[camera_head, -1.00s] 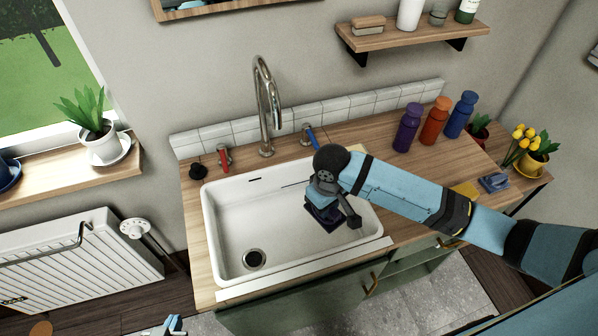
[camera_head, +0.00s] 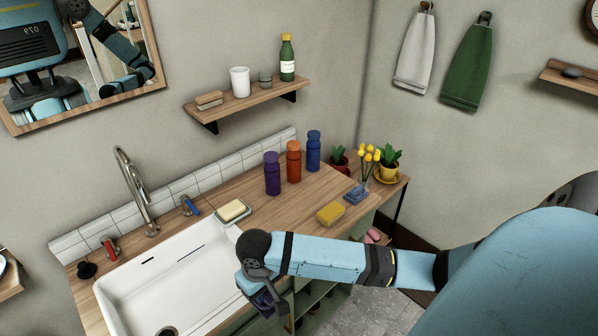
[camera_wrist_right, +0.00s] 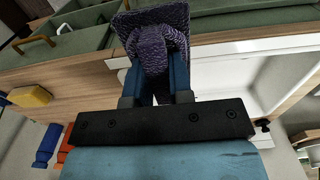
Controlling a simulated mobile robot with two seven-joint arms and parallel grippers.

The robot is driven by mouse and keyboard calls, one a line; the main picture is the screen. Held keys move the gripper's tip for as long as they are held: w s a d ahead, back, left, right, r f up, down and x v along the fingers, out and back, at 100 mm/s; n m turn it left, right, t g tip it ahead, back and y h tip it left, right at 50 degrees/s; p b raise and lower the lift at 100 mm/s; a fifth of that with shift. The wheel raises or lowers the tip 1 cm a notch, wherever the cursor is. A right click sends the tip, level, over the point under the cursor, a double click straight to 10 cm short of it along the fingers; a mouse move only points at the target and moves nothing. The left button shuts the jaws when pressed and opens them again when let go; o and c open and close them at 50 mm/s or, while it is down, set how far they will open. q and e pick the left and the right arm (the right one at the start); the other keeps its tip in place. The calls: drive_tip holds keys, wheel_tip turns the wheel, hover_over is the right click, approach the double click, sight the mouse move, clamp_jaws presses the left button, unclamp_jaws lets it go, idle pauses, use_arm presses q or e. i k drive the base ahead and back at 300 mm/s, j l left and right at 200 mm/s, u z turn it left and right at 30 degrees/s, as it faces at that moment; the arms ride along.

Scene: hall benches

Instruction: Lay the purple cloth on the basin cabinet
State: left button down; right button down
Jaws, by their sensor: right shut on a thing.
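My right gripper (camera_head: 262,296) is shut on the purple cloth (camera_head: 268,302), which is mostly hidden behind the gripper in the head view. In the right wrist view the bunched purple cloth (camera_wrist_right: 160,32) shows between the blue fingers of the right gripper (camera_wrist_right: 156,78). The basin cabinet (camera_head: 285,212) has a wooden top, a white basin and green fronts with open shelves. The gripper and cloth are at the basin's right front corner, by the cabinet's front edge; their height above it is unclear. My left gripper is out of view.
On the top stand purple (camera_head: 272,174), orange (camera_head: 293,162) and blue (camera_head: 313,151) bottles, a yellow sponge (camera_head: 330,213), a folded blue cloth (camera_head: 356,195) and a soap dish (camera_head: 233,210). The tap (camera_head: 135,190) rises behind the basin. Bare wood lies between bottles and sponge.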

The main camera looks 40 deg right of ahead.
sight(282, 230)
drive_tip(key=k+u, duration=0.2)
drive_tip(key=u, duration=0.85)
drive_tip(key=l+u, duration=0.1)
drive_tip(key=u, duration=0.75)
drive_tip(key=k+l+u, duration=0.1)
drive_tip(key=u, duration=0.3)
drive_tip(key=k+l, duration=2.4)
drive_tip(key=i+l+u, duration=0.05)
drive_tip(key=l, duration=0.1)
